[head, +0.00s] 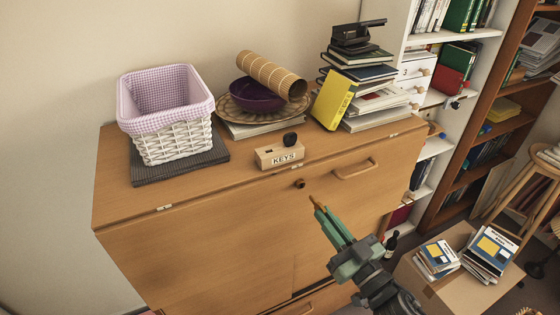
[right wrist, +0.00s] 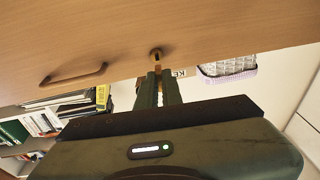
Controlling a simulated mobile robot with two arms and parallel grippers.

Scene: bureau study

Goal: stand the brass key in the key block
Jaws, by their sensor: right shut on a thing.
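The key block (head: 280,156) is a small light wooden block marked KEYS on top of the bureau, near its front edge. A small dark rounded object (head: 290,139) shows at its upper edge; I cannot tell whether it is on or behind it. My right gripper (head: 319,209) is shut on the brass key (head: 312,200), whose tip points out beyond the fingers. It is in front of the bureau, apart from the block. In the right wrist view the key (right wrist: 158,68) shows between the fingers, and part of the block's label (right wrist: 179,73) shows behind them. My left gripper is not in view.
The wooden bureau (head: 200,215) has a round dark knob (head: 300,183) close to the key and a handle (head: 355,169). On top stand a lined basket (head: 175,148), a purple bowl (head: 256,96) and a book stack (head: 372,98).

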